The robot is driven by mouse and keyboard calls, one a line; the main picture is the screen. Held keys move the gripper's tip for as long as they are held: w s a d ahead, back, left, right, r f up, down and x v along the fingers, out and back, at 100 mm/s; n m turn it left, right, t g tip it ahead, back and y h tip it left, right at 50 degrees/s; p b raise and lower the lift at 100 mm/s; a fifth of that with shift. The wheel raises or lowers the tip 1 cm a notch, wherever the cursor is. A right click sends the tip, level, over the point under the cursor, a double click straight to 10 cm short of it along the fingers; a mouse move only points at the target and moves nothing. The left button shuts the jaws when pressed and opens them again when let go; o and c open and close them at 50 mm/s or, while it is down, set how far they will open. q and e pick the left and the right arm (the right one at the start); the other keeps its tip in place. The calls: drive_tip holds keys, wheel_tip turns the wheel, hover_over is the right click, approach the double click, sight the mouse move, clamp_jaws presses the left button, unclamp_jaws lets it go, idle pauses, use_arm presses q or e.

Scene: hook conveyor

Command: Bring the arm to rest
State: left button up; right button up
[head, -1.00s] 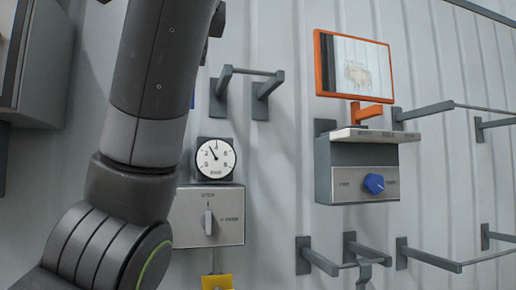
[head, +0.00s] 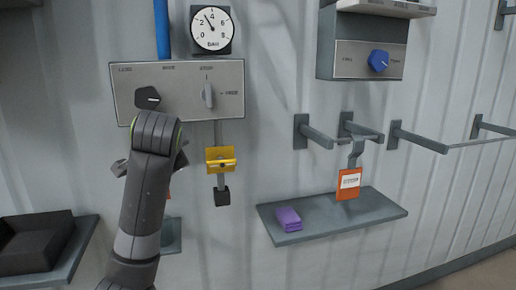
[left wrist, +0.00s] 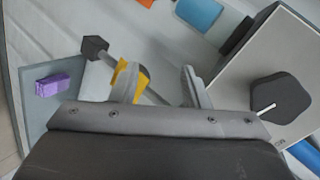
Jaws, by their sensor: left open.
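My left arm rises from the bottom in the head view, its wrist in front of the grey control panel (head: 190,75). The gripper itself is mostly hidden behind the arm there. In the left wrist view my left gripper (left wrist: 160,88) is open, its two fingers apart with nothing held between them. A yellow piece (left wrist: 143,78) on a grey rod with a black end (left wrist: 95,47) shows just behind the left finger; I cannot tell whether they touch. The yellow piece (head: 221,160) hangs below the panel in the head view. My right gripper is in neither view.
The panel has a black knob (head: 147,98) and a grey switch (head: 208,94), with a gauge (head: 211,30) above. To the right are a blue knob (head: 378,60), wall hooks (head: 318,137), an orange tag (head: 348,184) and a shelf (head: 330,219) with a purple block (head: 288,219).

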use_arm(q)
drive_tip(key=s+a+f+n+g, duration=0.1)
drive_tip(key=s+a+f+n, duration=0.3)
drive_tip(key=f, duration=0.7)
drive_tip(key=s+a+f+m+g, duration=0.1)
drive_tip(key=s+f+g, duration=0.1)
drive_tip(key=s+f, duration=0.65)
drive_tip(key=s+a+f+n+g, duration=0.1)
drive_tip(key=s+a+f+n, duration=0.15)
drive_tip(key=f, duration=1.15)
drive_tip(key=s+a+f+n+g, duration=0.15)
drive_tip(key=s+f, duration=0.25)
drive_tip(key=s, duration=0.6)
drive_tip(key=s+f+n+g+h, duration=0.15)
drive_tip(key=s+f, duration=0.25)
drive_tip(key=s, duration=0.5)
drive_tip(key=s+a+f+n+g, duration=0.15)
drive_tip(key=s+f, duration=0.25)
drive_tip(key=s, duration=0.6)
wheel_tip(320, 180, down, 25)
drive_tip(key=a+g, duration=0.1)
drive_tip(key=a, duration=0.1)
drive_tip(key=s+d+f+g, duration=0.1)
drive_tip(key=s+d+f, duration=0.1)
drive_tip(key=s+f, duration=1.3)
drive_tip(key=shift+s+f+n+h, duration=0.25)
drive_tip(key=shift+f+n+h, duration=0.1)
drive_tip(key=shift+n, duration=0.05)
